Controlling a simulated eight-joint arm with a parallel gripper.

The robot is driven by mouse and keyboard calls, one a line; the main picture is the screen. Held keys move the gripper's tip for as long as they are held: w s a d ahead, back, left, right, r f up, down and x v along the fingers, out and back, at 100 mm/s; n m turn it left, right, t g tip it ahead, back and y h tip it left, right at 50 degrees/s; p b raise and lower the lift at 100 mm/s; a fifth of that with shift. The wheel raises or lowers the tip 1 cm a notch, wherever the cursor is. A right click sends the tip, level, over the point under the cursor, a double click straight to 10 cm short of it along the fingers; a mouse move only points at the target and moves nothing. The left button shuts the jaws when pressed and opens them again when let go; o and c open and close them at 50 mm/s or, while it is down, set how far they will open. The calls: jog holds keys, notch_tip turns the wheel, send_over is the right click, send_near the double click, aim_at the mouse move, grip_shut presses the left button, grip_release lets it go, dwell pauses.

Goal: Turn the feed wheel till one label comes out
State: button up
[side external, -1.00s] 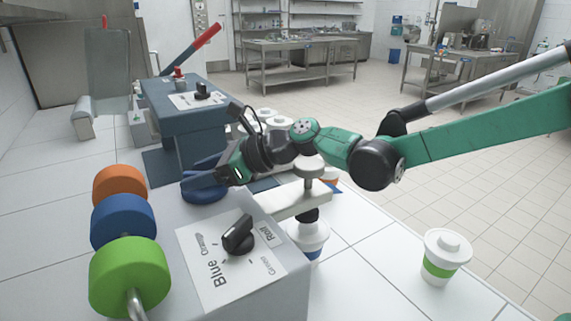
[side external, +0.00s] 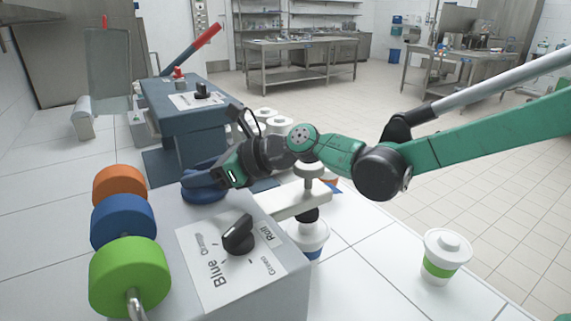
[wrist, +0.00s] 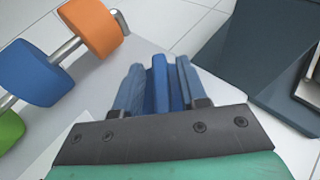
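The feed wheel (side external: 203,193) is a blue disc on the far end of the grey labelling box (side external: 268,293), in the side view. My gripper (side external: 199,179) is at the top of this wheel. In the wrist view, my gripper (wrist: 160,82) has its two grey-blue fingers on either side of a raised blue rib of the feed wheel (wrist: 160,88). Whether both fingers press on the rib is not clear. A white cup (side external: 308,240) with a blue band stands below the white applicator arm (side external: 290,203). I see no loose label.
Orange (side external: 119,186), blue (side external: 123,222) and green (side external: 130,277) rolls sit left of the box. A black selector knob (side external: 238,235) is on its top. A blue-grey machine (side external: 185,110) stands behind. A green-banded lidded cup (side external: 445,256) stands right, with clear counter around it.

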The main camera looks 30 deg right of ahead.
aim_at(237, 196)
jog(key=shift+o, duration=0.3)
jog(key=shift+v, duration=2.8)
jog(key=d+r+m+t+h, duration=0.45)
jog(key=d+m, duration=0.35)
jog(key=m, duration=0.5)
jog(key=d+r+m+t+h, duration=0.3)
jog(key=d+m+h, duration=0.4)
jog(key=m, duration=0.7)
jog(key=s+d+f+m+g+y, duration=0.2)
jog(key=s+f+m+g, duration=0.8)
jog(key=m, duration=0.8)
jog(key=s+d+f, duration=0.1)
jog(key=s+f, duration=0.2)
jog(key=s, duration=0.1)
jog(key=shift+d+f, duration=0.25)
jog(key=shift+f, duration=0.1)
